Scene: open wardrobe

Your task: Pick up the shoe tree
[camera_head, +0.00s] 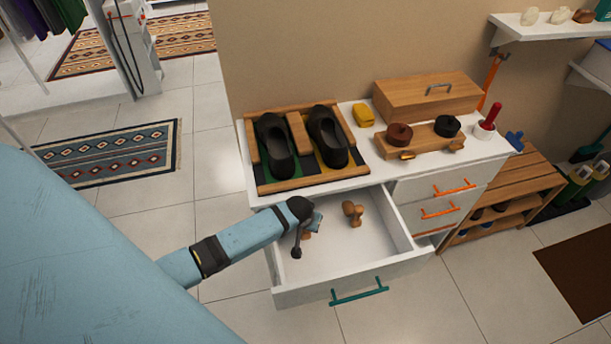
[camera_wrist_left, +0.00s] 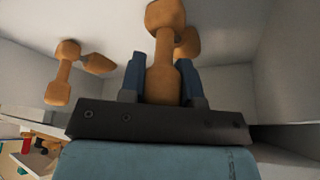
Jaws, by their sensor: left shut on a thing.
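My left gripper (camera_head: 311,222) reaches into the open drawer (camera_head: 380,262). In the left wrist view its two blue fingers (camera_wrist_left: 163,78) are shut on a wooden shoe tree (camera_wrist_left: 164,50), one on each side of its narrow body. In the head view this shoe tree is mostly hidden by the gripper; only a small brown part shows. A second wooden shoe tree (camera_head: 353,212) lies free in the drawer to the right; it also shows at the left of the left wrist view (camera_wrist_left: 66,70). I cannot tell whether the held one touches the drawer floor. My right gripper is not in view.
Above the drawer, the dresser top holds a wooden tray (camera_head: 262,187) with two black shoes (camera_head: 327,138), a yellow object (camera_head: 363,115), a wooden box (camera_head: 425,97) and a wooden stand (camera_head: 430,140). The drawer walls surround the gripper. The drawer's right and front floor is clear.

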